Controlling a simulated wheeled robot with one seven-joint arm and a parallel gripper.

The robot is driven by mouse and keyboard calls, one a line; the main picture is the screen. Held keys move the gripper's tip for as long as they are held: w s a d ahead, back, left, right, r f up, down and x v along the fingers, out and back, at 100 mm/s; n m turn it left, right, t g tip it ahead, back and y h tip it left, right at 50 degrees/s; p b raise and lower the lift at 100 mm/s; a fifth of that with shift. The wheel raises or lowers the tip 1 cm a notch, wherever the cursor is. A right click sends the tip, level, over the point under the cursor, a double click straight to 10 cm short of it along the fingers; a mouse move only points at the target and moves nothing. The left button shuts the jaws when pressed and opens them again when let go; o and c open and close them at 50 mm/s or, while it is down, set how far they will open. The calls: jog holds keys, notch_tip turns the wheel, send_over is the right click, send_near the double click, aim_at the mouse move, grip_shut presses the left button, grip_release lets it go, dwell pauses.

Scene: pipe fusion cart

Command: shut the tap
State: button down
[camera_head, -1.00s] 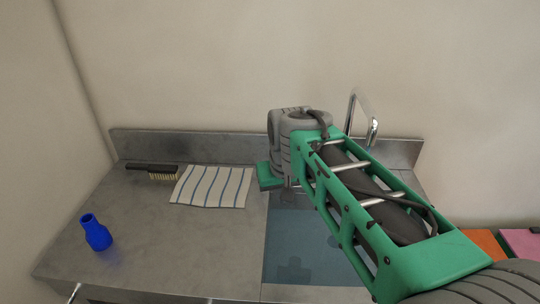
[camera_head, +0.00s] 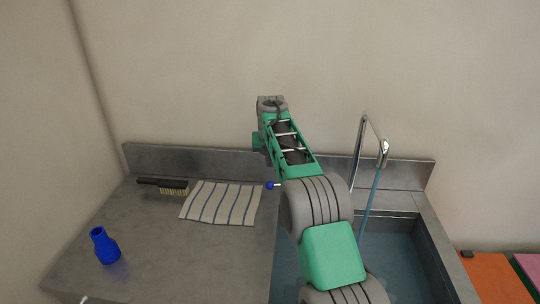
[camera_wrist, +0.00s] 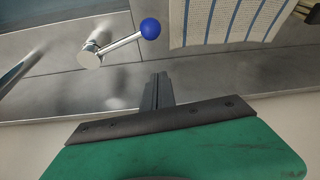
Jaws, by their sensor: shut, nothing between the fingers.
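The chrome tap spout (camera_head: 384,152) rises behind the sink at the right in the head view. A thin blue stream of water (camera_head: 370,203) runs down from it. The tap's lever ends in a blue ball knob (camera_head: 270,185), just left of my arm. In the wrist view the lever (camera_wrist: 121,43) slants from its round chrome base to the blue knob (camera_wrist: 150,28). My gripper (camera_wrist: 160,76) is shut and empty, below the lever in that picture and apart from it. In the head view my arm hides the lever base and my fingers.
The sink (camera_head: 400,255) lies right of the counter (camera_head: 170,255). A striped cloth (camera_head: 222,203), a brush (camera_head: 165,186) and a blue bottle-shaped piece (camera_head: 105,246) lie or stand at left. A low backsplash (camera_head: 190,162) runs along the wall.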

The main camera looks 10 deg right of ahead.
jog(key=s+f, duration=0.1)
jog(key=f, duration=0.1)
jog(key=s+f, duration=0.1)
jog(key=f, duration=0.1)
jog(key=shift+s+a, duration=0.25)
jog(key=shift+s, duration=0.1)
jog(key=shift+s+a, duration=0.1)
jog(key=shift+a, duration=0.05)
